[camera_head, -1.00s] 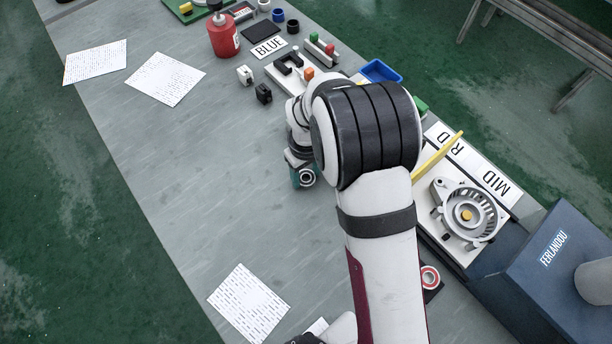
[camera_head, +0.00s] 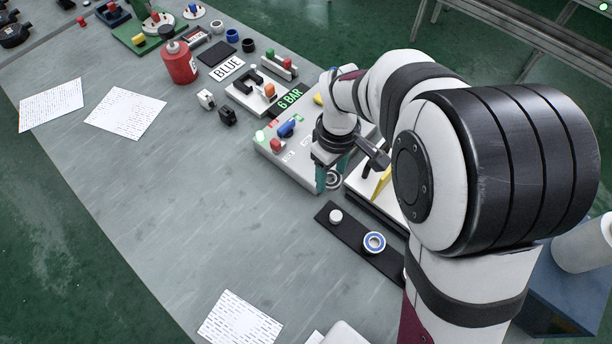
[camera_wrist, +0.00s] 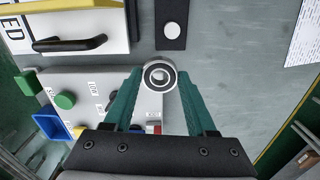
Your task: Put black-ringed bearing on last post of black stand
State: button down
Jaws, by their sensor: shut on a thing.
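My gripper (camera_head: 329,178) has teal fingers and is shut on the black-ringed bearing (camera_wrist: 160,75), whose face shows between the fingertips in the wrist view. The bearing also shows in the head view (camera_head: 334,181), close to the front corner of the grey panel and short of the black stand. The black stand (camera_head: 355,230) is a dark strip on the bench. My arm hides the stand's other end. The wrist view shows the stand (camera_wrist: 171,43) and its white post (camera_wrist: 173,29) beyond the bearing.
The grey panel (camera_head: 305,172) with coloured knobs lies beside the gripper. A board with a black handle (camera_wrist: 70,44) lies beside the stand. A red bottle (camera_head: 180,63) and small black and white blocks are further off. The bench's left middle is clear.

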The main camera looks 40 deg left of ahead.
jog(key=w+d+r+m, duration=0.4)
jog(key=w+d+r, duration=0.2)
jog(key=w+r, duration=0.15)
jog(key=w+d+r+m, duration=0.3)
jog(key=d+r+m, duration=0.3)
jog(key=d+r, duration=0.35)
jog(key=w+d+r+m, duration=0.4)
jog(key=d+r+m, duration=0.3)
jog(key=d, duration=0.4)
jog(key=n, duration=1.6)
send_over(336, 216)
jog(key=f, duration=1.8)
jog(key=d+f, duration=0.1)
jog(key=f, duration=0.8)
jog(key=shift+w, duration=0.15)
jog(key=f, duration=0.2)
jog(key=a+f, duration=0.1)
jog(key=f, duration=0.1)
jog(key=shift+f, duration=0.3)
